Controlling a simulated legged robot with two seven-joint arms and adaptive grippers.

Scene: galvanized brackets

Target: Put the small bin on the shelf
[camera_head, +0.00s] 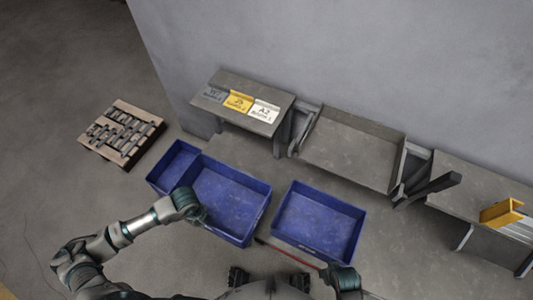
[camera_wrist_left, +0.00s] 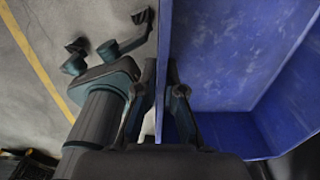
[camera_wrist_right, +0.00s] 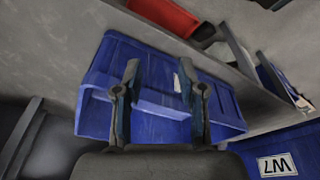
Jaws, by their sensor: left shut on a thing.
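Blue bins stand on the floor in the head view: a narrow one (camera_head: 173,157) at the left, a larger one (camera_head: 258,208) beside it, and another (camera_head: 358,228) to the right. I cannot tell whether the two left ones are joined. My left gripper (camera_head: 203,217) is at the front left wall of the larger bin. In the left wrist view its fingers (camera_wrist_left: 161,72) straddle a blue bin wall (camera_wrist_left: 178,35) and are shut on it. My right gripper (camera_wrist_right: 160,75) has its fingers apart and empty, with a blue bin (camera_wrist_right: 215,95) beyond. The grey shelf (camera_head: 350,145) stands against the wall.
A grey bench (camera_head: 240,84) with label cards stands behind the left bins. A yellow bracket (camera_head: 500,212) lies on the right-hand bench (camera_head: 465,185). A pallet with metal parts (camera_head: 122,132) is at the far left.

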